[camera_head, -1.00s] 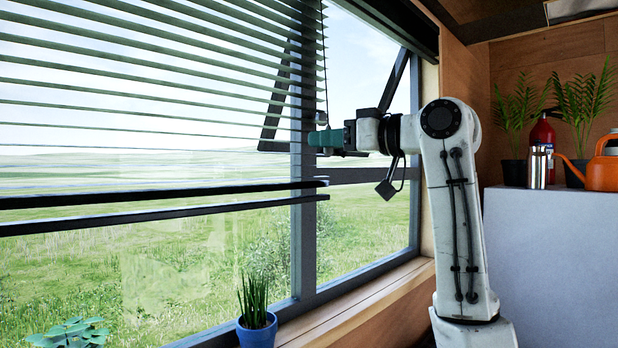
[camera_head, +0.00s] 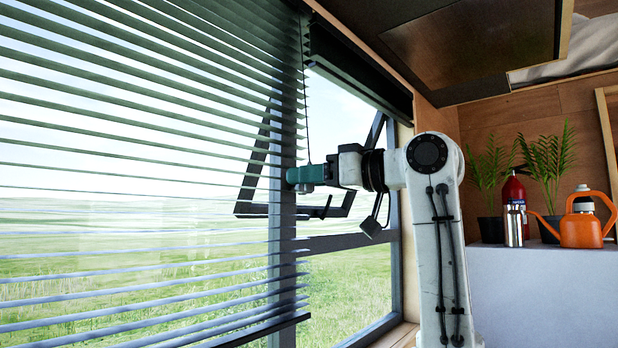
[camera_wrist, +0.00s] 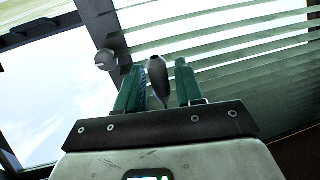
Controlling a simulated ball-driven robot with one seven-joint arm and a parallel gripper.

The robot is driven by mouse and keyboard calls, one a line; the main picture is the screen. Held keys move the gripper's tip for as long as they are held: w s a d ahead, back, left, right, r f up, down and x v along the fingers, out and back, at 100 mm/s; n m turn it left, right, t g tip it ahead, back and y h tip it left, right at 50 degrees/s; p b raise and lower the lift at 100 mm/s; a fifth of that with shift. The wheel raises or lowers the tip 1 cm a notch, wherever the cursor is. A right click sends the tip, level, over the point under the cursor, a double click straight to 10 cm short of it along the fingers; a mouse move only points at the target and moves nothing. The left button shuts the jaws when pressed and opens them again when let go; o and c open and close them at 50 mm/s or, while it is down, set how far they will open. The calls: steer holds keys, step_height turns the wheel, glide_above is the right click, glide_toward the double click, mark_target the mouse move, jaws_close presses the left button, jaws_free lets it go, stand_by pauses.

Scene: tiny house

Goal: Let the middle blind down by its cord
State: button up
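The middle blind (camera_head: 292,50) has green slats and hangs across the left window in the head view. Its slats are spread apart, and its dark bottom rail (camera_head: 272,327) is low, near the picture's lower edge. The thin cord (camera_head: 307,110) runs down along the blind's right edge to my gripper (camera_head: 296,176). In the wrist view, a grey tapered cord end (camera_wrist: 157,80) is between the green fingers of my gripper (camera_wrist: 160,75). The fingers stand apart, with a small gap visible beside the cord end. A second grey round piece (camera_wrist: 105,60) shows outside the left finger.
Another blind (camera_head: 355,75) is gathered up at the right window. A tilted-open window frame (camera_head: 265,150) is behind my gripper. A white cabinet (camera_head: 540,290) at the right bears an orange kettle (camera_head: 580,230), a metal flask (camera_head: 513,226), a red extinguisher (camera_head: 512,190) and potted plants.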

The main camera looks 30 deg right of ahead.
steer(key=shift+o, duration=0.2)
steer(key=b+v, duration=0.3)
steer(key=v, duration=0.8)
steer(key=shift+b, duration=0.4)
